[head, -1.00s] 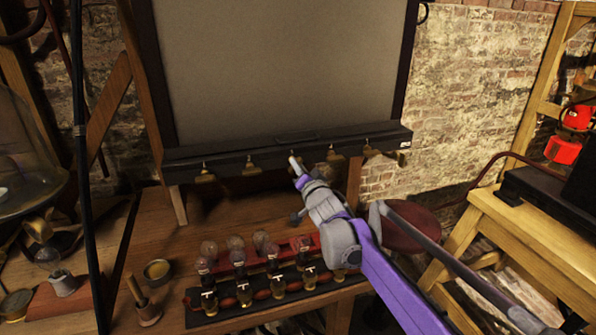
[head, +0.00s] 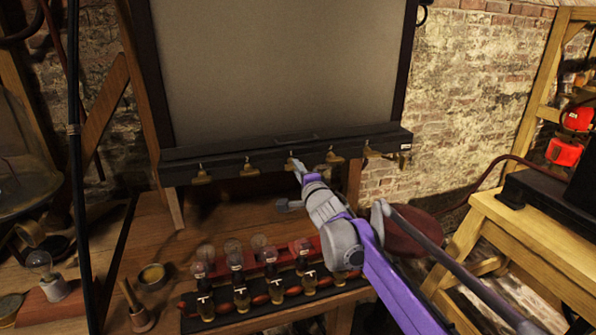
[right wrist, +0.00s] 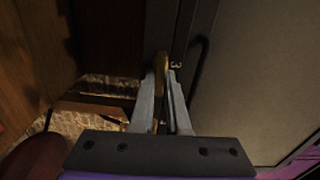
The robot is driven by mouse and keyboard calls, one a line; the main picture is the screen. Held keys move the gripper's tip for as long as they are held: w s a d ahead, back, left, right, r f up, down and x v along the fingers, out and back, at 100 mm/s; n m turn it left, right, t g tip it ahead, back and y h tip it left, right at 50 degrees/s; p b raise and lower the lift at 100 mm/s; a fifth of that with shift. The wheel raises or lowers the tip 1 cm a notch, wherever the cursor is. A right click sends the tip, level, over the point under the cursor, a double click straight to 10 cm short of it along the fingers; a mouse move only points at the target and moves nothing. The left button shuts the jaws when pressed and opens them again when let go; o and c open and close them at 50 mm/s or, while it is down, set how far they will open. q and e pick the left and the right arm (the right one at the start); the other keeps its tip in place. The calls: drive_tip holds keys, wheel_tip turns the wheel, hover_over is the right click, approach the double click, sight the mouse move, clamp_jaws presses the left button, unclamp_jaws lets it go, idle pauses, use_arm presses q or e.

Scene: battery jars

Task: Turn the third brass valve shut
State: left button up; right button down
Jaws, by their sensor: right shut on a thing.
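A row of small brass valves hangs along the black rail (head: 225,166) under the large grey panel. The third valve (head: 291,163) is at the tip of my right gripper (head: 299,167) and partly hidden by it. In the right wrist view, my right gripper (right wrist: 162,100) has its two fingers close on either side of the brass valve handle (right wrist: 161,66), shut on it. A small "3" mark (right wrist: 176,64) shows beside it. The first (head: 202,175), second (head: 250,168), fourth (head: 335,158) and fifth (head: 371,151) valves are untouched. My left gripper is out of view.
Below the rail, a wooden bench (head: 170,225) carries a rack of glass bulbs and jars (head: 240,290). A brass dish (head: 153,277) and a mortar-like cup (head: 142,319) stand left. A yellow wooden table (head: 535,225) is at right.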

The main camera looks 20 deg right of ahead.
drive_tip(key=shift+m, duration=0.3)
idle(0.4)
drive_tip(key=c, duration=0.9)
unclamp_jaws()
drive_tip(key=s, duration=1)
drive_tip(key=shift+s+d, duration=0.2)
drive_tip(key=shift+s, duration=0.2)
